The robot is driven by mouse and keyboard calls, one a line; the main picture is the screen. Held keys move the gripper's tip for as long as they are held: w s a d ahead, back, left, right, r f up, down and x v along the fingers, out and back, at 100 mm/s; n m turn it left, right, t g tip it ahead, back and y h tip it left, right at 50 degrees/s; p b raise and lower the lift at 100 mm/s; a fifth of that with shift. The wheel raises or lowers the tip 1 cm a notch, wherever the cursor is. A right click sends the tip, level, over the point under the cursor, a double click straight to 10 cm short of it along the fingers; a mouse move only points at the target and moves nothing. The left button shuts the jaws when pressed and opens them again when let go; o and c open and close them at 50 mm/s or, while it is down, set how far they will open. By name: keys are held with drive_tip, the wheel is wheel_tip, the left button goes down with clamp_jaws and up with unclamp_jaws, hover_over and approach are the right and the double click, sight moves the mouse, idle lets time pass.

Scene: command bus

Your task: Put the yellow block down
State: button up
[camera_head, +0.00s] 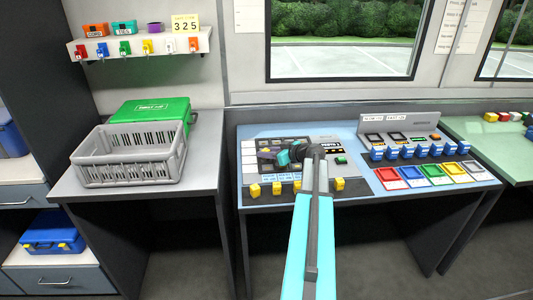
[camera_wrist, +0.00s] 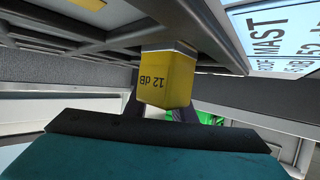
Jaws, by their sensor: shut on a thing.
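In the head view my gripper (camera_head: 270,157) is over the left part of the console (camera_head: 357,194). The held block cannot be made out there. Several yellow blocks (camera_head: 254,190) stand along the console's front.
A grey crate (camera_head: 130,165) and a green box (camera_head: 178,108) stand on the left desk. Blue blocks (camera_head: 407,152) and coloured trays (camera_head: 412,173) line the console's right side. A printed label plate (camera_wrist: 285,40) is at the right of the wrist view.

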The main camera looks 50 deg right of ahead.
drive_tip(key=shift+f, duration=0.15)
drive_tip(key=o, duration=1.1)
drive_tip(key=shift+c, duration=0.2)
drive_tip(key=shift+r, duration=0.25)
drive_tip(key=b+v, duration=0.2)
drive_tip(key=v, duration=0.8)
drive_tip(key=shift+s, duration=0.35)
drive_tip(key=shift+s+d+r, duration=0.1)
drive_tip(key=shift+s+r, duration=0.15)
drive_tip(key=shift+s, duration=0.35)
drive_tip(key=shift+r, duration=0.1)
